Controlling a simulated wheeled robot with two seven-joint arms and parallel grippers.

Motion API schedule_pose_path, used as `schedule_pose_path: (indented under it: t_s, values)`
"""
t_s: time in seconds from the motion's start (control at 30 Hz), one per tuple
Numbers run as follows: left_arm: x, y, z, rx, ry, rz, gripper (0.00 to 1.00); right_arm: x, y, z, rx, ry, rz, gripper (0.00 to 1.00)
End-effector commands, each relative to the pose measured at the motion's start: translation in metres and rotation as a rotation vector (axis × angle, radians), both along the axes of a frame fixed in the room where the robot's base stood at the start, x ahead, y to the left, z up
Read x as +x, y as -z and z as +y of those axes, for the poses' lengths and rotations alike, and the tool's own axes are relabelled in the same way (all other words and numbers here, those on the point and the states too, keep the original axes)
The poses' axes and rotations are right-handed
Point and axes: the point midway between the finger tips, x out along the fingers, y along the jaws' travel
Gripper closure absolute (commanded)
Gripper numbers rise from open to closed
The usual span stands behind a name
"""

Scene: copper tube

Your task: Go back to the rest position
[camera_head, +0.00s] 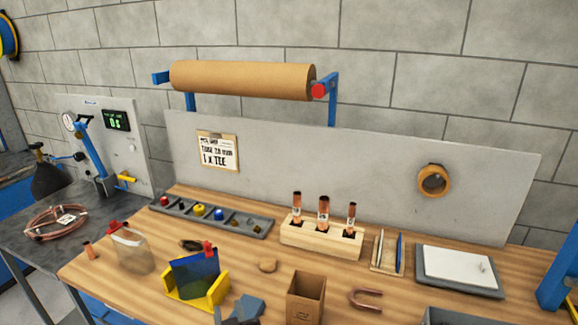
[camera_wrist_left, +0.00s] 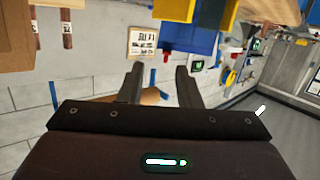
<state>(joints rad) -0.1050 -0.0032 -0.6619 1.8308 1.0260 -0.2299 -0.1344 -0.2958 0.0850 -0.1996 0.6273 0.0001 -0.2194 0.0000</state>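My left gripper (camera_head: 238,313) shows only as grey finger parts at the bottom edge of the head view, just in front of the yellow holder (camera_head: 217,291). In the left wrist view my left gripper (camera_wrist_left: 158,80) has its two dark fingers apart with nothing held between them. A blue pouch with a red cap (camera_head: 195,274) stands in the yellow holder; the holder (camera_wrist_left: 175,9) and pouch (camera_wrist_left: 191,32) also show beyond the fingers in the left wrist view. My right gripper is in neither view.
The wooden bench (camera_head: 255,256) holds a cardboard box (camera_head: 305,298), a copper U-bend (camera_head: 366,301), a wooden block with copper tubes (camera_head: 320,240), a clear pouch (camera_head: 132,250) and a grey parts tray (camera_head: 212,216). A grey panel (camera_head: 380,175) stands behind.

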Motion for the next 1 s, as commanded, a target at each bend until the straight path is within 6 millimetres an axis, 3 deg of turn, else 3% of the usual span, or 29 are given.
schedule_pose_path:
  t_s: [0.17,0.33,0.53,1.0]
  values:
    - [-0.008,0.019,0.002,-0.087,0.086,0.134,0.69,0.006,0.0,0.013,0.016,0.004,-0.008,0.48]
    - [-0.028,0.036,0.005,-0.158,0.201,0.307,0.69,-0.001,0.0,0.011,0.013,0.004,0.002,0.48]
    - [-0.08,0.05,0.016,-0.185,0.35,0.581,0.69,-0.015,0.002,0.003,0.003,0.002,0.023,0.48]
    - [-0.185,0.047,0.058,-0.048,0.468,1.016,0.69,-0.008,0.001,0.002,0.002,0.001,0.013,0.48]
